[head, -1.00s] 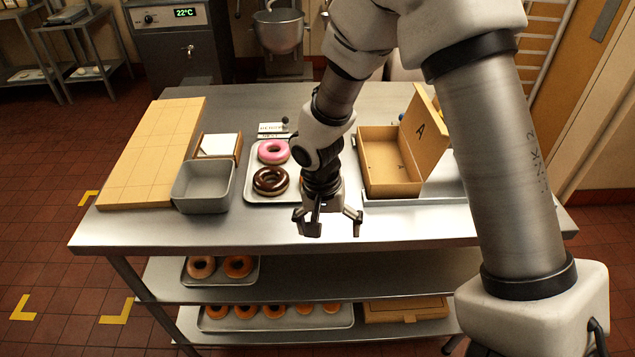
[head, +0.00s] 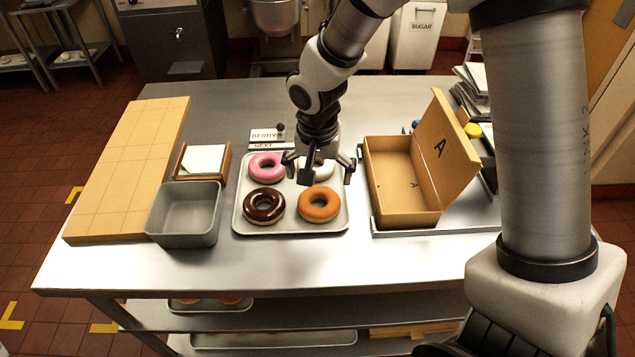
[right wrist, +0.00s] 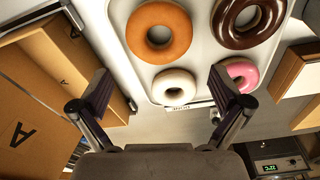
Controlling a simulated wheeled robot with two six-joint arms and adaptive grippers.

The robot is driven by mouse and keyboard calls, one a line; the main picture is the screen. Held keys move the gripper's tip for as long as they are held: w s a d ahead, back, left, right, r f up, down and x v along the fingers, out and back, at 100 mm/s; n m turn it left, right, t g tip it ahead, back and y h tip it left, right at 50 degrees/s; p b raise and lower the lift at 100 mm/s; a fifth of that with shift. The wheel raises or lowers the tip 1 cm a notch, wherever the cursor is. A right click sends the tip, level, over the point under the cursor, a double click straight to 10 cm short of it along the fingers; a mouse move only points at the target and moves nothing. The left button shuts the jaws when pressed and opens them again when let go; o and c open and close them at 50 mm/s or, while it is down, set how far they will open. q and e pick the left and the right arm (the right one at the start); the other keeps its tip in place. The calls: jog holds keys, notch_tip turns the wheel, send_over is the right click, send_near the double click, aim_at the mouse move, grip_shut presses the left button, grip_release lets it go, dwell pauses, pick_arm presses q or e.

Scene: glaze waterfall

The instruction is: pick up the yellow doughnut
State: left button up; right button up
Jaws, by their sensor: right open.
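A metal tray (head: 291,226) holds a pink-iced doughnut (head: 267,167), a chocolate-iced doughnut (head: 264,206), an orange-brown doughnut (head: 319,204) and a white doughnut (right wrist: 175,86). None of them is clearly yellow. My right gripper (head: 318,172) is open and empty above the tray's back right part. In the head view it hides most of the white doughnut. In the right wrist view, the white doughnut shows between the open fingers (right wrist: 160,90), with the orange-brown doughnut (right wrist: 159,32) beyond it. My left gripper is out of view.
An open cardboard box (head: 403,215) marked A stands right of the tray. A grey bin (head: 186,236) and a box of white paper (head: 204,160) stand left, beside a wooden board (head: 130,165). A small sign (head: 265,136) stands behind the tray. The table front is clear.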

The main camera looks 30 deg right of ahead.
jog(key=f, duration=0.2)
jog(key=s+f, duration=0.1)
jog(key=f, duration=0.1)
jog(key=shift+a+p, duration=0.3)
jog(key=f, duration=0.3)
jog(key=shift+w+d+f, duration=0.1)
jog(key=shift+w+d, duration=0.1)
jog(key=shift+w, duration=0.15)
jog(key=shift+w+d+f, duration=0.1)
jog(key=shift+w+f, duration=0.05)
jog(key=shift+f, duration=0.05)
jog(key=shift+r, duration=0.15)
jog(key=shift+c, duration=0.7)
jog(key=shift+s, duration=0.25)
jog(key=c, duration=0.6)
jog(key=shift+c, duration=0.8)
notch_tip(320, 180, up, 10)
notch_tip(320, 180, up, 8)
jog(key=p, duration=0.7)
send_over(319, 200)
jog(key=s+a, duration=0.1)
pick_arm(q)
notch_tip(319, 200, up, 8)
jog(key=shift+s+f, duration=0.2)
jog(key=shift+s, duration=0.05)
pick_arm(e)
jog(key=shift+s, duration=0.25)
